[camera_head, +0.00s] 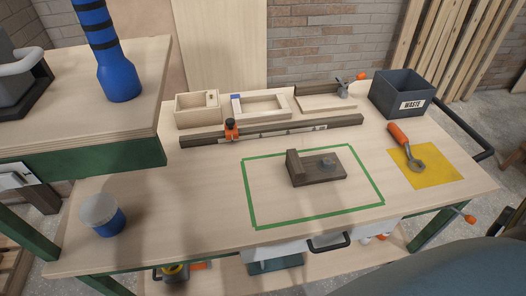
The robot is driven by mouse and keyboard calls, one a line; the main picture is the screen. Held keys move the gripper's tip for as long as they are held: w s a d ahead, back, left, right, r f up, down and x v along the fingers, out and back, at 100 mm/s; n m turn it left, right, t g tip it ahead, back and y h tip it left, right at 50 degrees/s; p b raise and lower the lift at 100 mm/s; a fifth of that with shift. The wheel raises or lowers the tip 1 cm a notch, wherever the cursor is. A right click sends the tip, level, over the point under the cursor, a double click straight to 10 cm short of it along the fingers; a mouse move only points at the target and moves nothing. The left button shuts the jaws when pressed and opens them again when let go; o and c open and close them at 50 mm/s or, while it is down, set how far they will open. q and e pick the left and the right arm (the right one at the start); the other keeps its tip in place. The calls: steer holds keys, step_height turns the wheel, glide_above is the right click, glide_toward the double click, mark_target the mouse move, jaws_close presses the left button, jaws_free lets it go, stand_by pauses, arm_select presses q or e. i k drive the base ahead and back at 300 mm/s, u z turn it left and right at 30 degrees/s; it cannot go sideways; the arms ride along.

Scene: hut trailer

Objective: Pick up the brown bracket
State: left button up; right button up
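The brown bracket (324,172) lies on the wooden workbench, inside a green taped rectangle (306,217). It has a flat plate with an upright block at its left end. A small grey-blue round piece (326,163) shows on the plate; I cannot tell whether it belongs to the bracket. Nothing covers the bracket. Neither of my grippers shows in the head view.
Behind lie a long dark rail with an orange clamp (231,129), wooden trays (197,109) and a grey waste bin (403,92). An orange-handled wrench (406,147) lies at right, partly on a yellow mat (428,176). A blue cup (104,214) stands front left.

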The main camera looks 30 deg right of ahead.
mark_target(309, 170)
steer(key=u, duration=1)
steer(key=k, duration=1.25)
steer(key=z, duration=1.6)
steer(key=i, duration=1)
